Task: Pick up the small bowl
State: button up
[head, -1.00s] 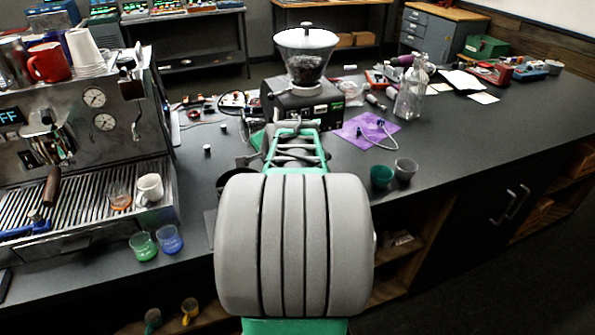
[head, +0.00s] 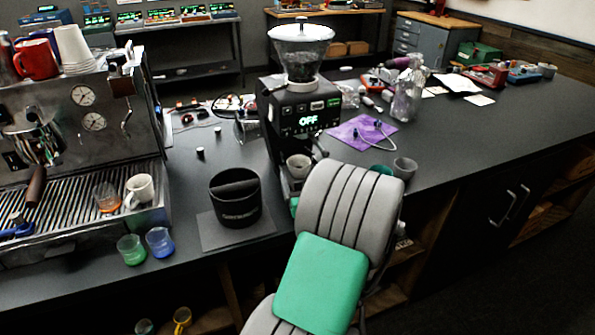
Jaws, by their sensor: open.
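Several small cup-like vessels could be the small bowl; I cannot tell which one is meant. A small grey bowl-like cup (head: 404,168) stands on the counter, just right of my arm. A green one (head: 381,170) is beside it, mostly hidden behind my arm. A small beige-grey bowl-like cup (head: 299,166) sits at the front of the grinder (head: 305,115), under its display. My arm comes up from the bottom of the view in front of the grinder.
A black round knock box (head: 235,198) stands on a dark mat (head: 206,232) left of my arm. The espresso machine (head: 75,130) is at the left, with green (head: 131,250) and blue (head: 160,242) glasses before it. A purple cloth (head: 362,131) lies behind the cups.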

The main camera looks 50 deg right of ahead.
aim_at(301, 169)
jog(key=p+x, duration=0.1)
jog(key=x, duration=0.4)
jog(key=shift+w+d+f, duration=0.1)
jog(key=shift+w+d, duration=0.05)
jog(key=shift+d, duration=0.2)
jog(key=shift+c, duration=0.2)
jog(key=c, duration=1.6)
